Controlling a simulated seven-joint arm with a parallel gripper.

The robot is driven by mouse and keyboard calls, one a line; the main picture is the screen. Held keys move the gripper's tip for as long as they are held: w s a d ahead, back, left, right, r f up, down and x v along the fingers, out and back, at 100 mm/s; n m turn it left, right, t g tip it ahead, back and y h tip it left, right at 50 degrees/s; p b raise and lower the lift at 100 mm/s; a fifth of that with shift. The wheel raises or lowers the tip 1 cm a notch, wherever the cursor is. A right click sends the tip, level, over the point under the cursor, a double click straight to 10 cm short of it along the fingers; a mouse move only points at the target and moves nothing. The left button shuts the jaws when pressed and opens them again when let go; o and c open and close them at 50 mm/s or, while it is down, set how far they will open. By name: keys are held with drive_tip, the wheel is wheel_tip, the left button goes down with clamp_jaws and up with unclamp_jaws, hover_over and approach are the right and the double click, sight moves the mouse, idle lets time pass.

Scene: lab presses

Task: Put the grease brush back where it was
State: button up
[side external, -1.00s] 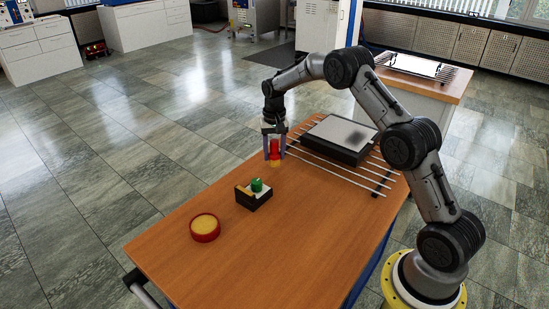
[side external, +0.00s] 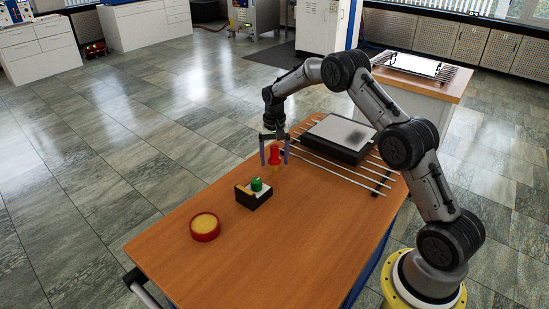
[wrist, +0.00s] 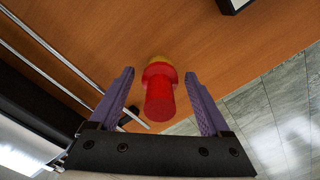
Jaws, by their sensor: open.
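The grease brush (side external: 274,156), with a red handle and yellow lower end, appears to stand upright on the wooden table near its far left edge. In the wrist view the brush (wrist: 159,92) is between the two purple fingers, with a visible gap on each side. My gripper (side external: 274,163) is open around it, pointing down; it also shows in the wrist view (wrist: 160,73). The red round dish of yellow grease (side external: 205,227) sits nearer the table's front left. The exact contact under the brush is hard to see.
A small black box (side external: 254,200) holding a green-topped item stands between the brush and the dish. A dark press-like slab with a grey top (side external: 340,132) lies on metal rods (side external: 345,176) to the right. The table's front right is clear.

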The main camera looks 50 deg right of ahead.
wheel_tip(320, 180, up, 12)
drive_tip(key=shift+f, duration=0.15)
drive_tip(key=shift+a+r, duration=0.1)
drive_tip(key=shift+r, duration=0.4)
drive_tip(key=s+a+r+n+t, duration=0.1)
drive_tip(key=s+a+r+n, duration=0.1)
drive_tip(key=s+a+r, duration=0.45)
drive_tip(key=s+a+r+n+t, duration=0.2)
drive_tip(key=s+a+r, duration=0.2)
drive_tip(key=s+r, duration=0.45)
drive_tip(key=s+a+f+n+t, duration=0.1)
drive_tip(key=s+a+f+n, duration=0.1)
drive_tip(key=s, duration=0.8)
drive_tip(key=s+a+f+n+t, duration=0.1)
drive_tip(key=s+a+f+n, duration=0.1)
drive_tip(key=s, duration=0.9)
drive_tip(key=shift+s+a+f+n+t, duration=0.25)
drive_tip(key=shift+a+n, duration=0.25)
drive_tip(key=shift+a, duration=0.65)
drive_tip(key=shift+r, duration=0.1)
